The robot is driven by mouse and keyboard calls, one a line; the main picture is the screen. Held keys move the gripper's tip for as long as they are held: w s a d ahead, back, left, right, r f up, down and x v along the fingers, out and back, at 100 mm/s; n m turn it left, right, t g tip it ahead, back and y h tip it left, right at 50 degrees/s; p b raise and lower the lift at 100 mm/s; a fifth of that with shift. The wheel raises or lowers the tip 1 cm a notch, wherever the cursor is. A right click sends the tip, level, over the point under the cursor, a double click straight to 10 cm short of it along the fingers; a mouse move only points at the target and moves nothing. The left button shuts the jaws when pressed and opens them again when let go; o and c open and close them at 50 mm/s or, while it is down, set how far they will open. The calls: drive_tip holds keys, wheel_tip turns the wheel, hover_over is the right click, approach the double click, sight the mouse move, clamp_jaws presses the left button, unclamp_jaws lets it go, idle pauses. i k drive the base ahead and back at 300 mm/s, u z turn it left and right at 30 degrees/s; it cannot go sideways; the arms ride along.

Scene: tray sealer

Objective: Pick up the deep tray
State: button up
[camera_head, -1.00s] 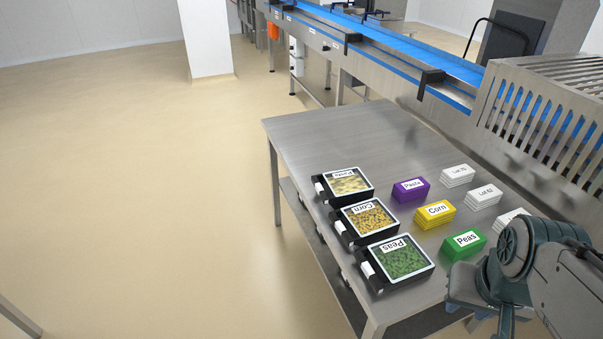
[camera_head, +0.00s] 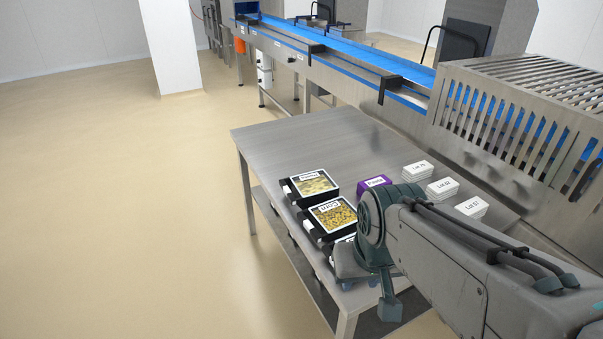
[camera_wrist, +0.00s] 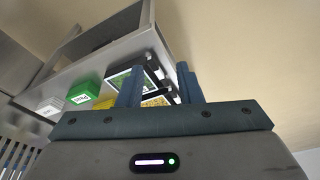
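Black trays stand in a row along the left edge of the steel table: a pasta tray (camera_head: 309,186), a corn tray (camera_head: 332,217), and a peas tray (camera_wrist: 138,76). All look alike in the head view; I cannot tell which one the task calls deep. In the head view the peas tray is mostly hidden behind my arm. My gripper (camera_wrist: 160,78) has its two blue fingers apart with nothing held between them. The peas and corn trays show behind and between the fingers in the wrist view, and my gripper is apart from them.
A purple pasta stack (camera_head: 373,185), a green peas stack (camera_wrist: 86,95) and white lot-labelled stacks (camera_head: 443,188) sit on the table (camera_head: 300,145). The conveyor (camera_head: 340,60) and a slatted guard (camera_head: 510,115) run behind. The table's far left end is clear, as is the floor at left.

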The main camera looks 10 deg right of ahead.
sight(307, 190)
drive_tip(key=u, duration=0.5)
drive_tip(key=k, duration=0.6)
drive_tip(key=u, duration=0.85)
drive_tip(key=i, duration=2.05)
drive_tip(key=z, duration=1.55)
drive_tip(key=i, duration=0.55)
drive_tip(key=z, duration=0.4)
